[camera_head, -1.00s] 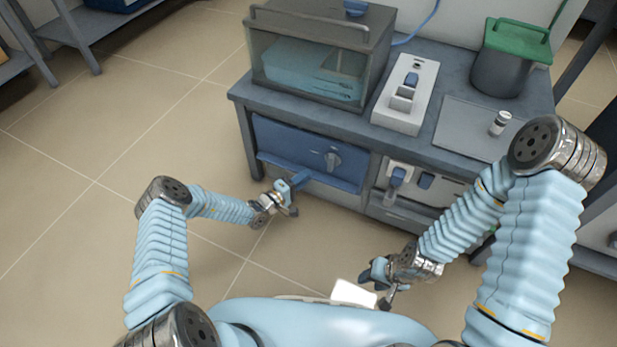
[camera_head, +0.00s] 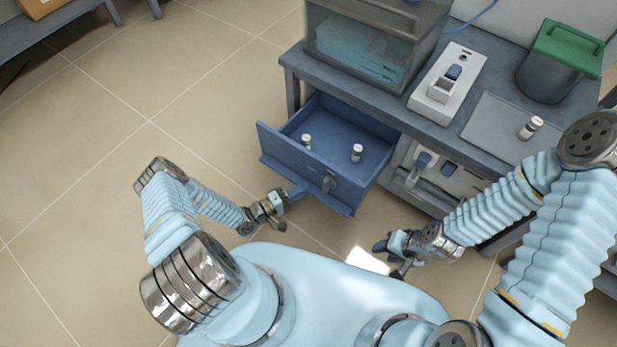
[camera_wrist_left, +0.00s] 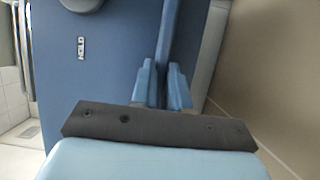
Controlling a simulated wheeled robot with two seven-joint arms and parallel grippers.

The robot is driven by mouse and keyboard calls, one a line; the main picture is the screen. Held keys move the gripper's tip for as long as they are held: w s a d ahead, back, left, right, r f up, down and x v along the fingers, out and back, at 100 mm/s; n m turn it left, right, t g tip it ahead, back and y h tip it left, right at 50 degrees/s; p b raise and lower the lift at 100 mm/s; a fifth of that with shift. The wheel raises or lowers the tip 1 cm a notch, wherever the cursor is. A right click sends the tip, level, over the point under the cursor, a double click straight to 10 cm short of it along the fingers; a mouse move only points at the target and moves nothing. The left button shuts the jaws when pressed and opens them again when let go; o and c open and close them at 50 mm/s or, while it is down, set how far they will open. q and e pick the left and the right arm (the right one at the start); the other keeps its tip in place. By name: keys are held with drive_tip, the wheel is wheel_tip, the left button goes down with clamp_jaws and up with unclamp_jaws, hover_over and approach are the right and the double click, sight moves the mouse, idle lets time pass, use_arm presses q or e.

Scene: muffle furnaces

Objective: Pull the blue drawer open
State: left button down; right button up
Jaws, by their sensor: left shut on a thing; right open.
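The blue drawer (camera_head: 318,170) stands pulled well out of the bench in the head view. Two small capped vials stand inside it, a left one (camera_head: 306,141) and a right one (camera_head: 356,152). My left gripper (camera_head: 290,194) is at the drawer's lower front edge. In the left wrist view my left gripper (camera_wrist_left: 162,88) is shut on the drawer's blue front ledge (camera_wrist_left: 170,45), with a finger on each side; the drawer front (camera_wrist_left: 100,60) fills the left of that view. My right gripper (camera_head: 388,258) is open and empty, low in front of the bench, apart from the drawer.
The grey bench (camera_head: 455,125) carries a glass-sided tank (camera_head: 365,45), a white switch box (camera_head: 447,85), a green-lidded bin (camera_head: 555,65) and another vial (camera_head: 530,127). A light panel with blue handles (camera_head: 430,165) is right of the drawer. The floor (camera_head: 100,190) is clear at the left.

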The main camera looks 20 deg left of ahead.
use_arm(q)
drive_tip(key=shift+s+a, duration=0.25)
drive_tip(key=shift+s, duration=0.35)
drive_tip(key=c, duration=1.1)
unclamp_jaws()
drive_tip(key=b+v, duration=0.1)
drive_tip(key=v, duration=1.2)
drive_tip(key=shift+s+a, duration=0.25)
drive_tip(key=shift+s, duration=0.1)
